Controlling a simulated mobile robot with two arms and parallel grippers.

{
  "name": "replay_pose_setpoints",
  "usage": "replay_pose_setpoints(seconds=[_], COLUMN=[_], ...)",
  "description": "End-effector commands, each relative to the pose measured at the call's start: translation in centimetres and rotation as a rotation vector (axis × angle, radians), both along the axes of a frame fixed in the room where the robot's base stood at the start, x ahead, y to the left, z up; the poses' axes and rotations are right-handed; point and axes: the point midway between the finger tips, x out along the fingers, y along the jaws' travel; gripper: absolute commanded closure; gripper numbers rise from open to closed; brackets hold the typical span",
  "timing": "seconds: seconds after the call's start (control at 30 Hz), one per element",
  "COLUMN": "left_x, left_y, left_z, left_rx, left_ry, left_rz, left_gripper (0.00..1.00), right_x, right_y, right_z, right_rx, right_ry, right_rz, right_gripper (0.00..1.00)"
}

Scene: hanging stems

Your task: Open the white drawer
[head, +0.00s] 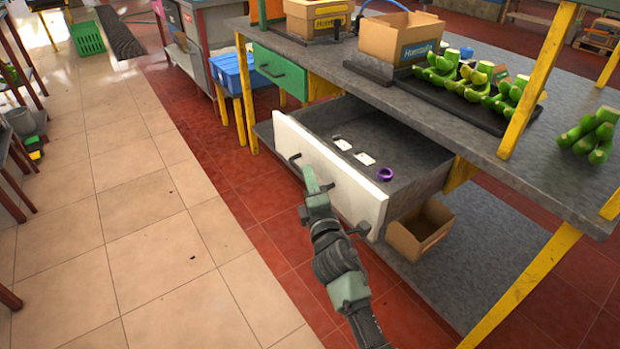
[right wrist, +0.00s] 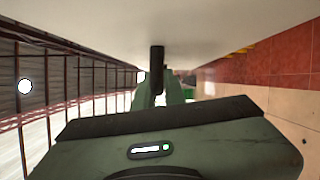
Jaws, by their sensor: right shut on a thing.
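The white drawer (head: 335,172) under the grey worktop is pulled out, and its grey inside shows. My right gripper (head: 314,182) is at the drawer's white front, shut on its dark handle. In the right wrist view the dark handle (right wrist: 157,68) stands between the green fingers, below the pale drawer front (right wrist: 190,28). The gripper hides part of the handle in the head view. Two small white items (head: 354,152) and a purple ring (head: 385,174) lie inside the drawer. My left gripper is not in view.
A green drawer (head: 280,72) sits left of the white one. An open cardboard box (head: 419,229) stands on the lower shelf. Green banana bunches (head: 470,80) and cardboard boxes (head: 400,38) are on the worktop. The tiled floor (head: 150,220) at left is clear.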

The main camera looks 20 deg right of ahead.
Motion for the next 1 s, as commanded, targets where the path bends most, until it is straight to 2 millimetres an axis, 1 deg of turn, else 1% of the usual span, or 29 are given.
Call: replay_pose_setpoints(seconds=[0.03,0.07,0.1,0.13,0.47,0.57,0.8,0.9,1.0], left_x=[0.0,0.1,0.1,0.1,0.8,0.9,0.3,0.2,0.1], left_y=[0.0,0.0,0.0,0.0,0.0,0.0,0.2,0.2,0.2], left_z=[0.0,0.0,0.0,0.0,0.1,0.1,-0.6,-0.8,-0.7], left_rx=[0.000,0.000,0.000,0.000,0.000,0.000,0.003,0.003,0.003], left_ry=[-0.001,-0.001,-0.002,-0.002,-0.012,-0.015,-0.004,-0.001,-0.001], left_rz=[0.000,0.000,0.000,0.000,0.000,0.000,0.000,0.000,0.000], left_gripper=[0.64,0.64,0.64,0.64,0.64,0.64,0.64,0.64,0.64], right_x=[0.0,0.0,0.0,0.0,-0.2,-1.2,-5.4,-6.7,-7.5], right_y=[-0.1,-0.1,-0.1,-0.1,0.0,0.0,0.2,0.2,0.2], right_z=[-0.2,-0.2,-0.2,-0.2,-0.1,-0.2,-0.6,-0.7,-0.7], right_rx=[0.000,0.000,0.000,0.000,0.001,0.001,0.002,0.002,0.002], right_ry=[0.005,0.005,0.005,0.004,0.002,0.003,0.004,0.005,0.004], right_rz=[-0.003,-0.003,-0.003,-0.003,-0.001,0.000,-0.002,-0.002,-0.002], right_gripper=[1.00,0.81,0.70,0.68,0.68,0.68,0.68,0.68,0.68])
